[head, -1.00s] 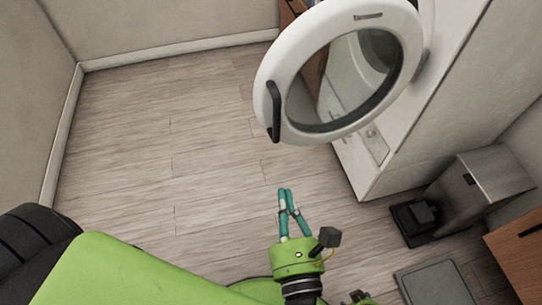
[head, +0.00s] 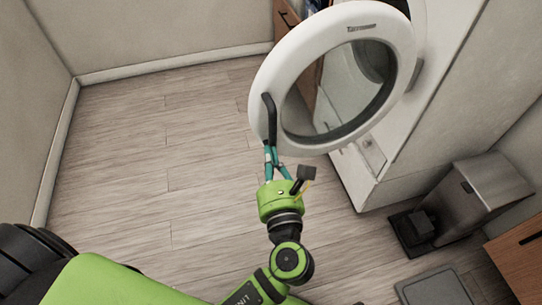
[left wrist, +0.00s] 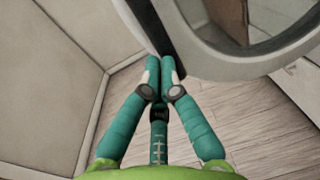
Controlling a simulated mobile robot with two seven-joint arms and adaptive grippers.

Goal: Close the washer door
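The washer door (head: 265,72) is a white ring with a glass window, swung wide open from the white washer (head: 367,165). Its dark handle (head: 269,118) is on the door's left side. My left gripper (head: 271,150) has its teal fingertips at the lower end of the handle; I cannot tell whether they touch it. In the left wrist view, the gripper (left wrist: 160,64) has its fingertips together with nothing seen between them. The door's rim (left wrist: 215,62) is just beyond them to the right. My right gripper is not in view.
A metal bin (head: 483,190) stands right of the washer. A grey mat or scale (head: 433,288) lies on the floor near a wooden cabinet (head: 520,255). The wooden floor (head: 140,150) to the left is clear up to the walls.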

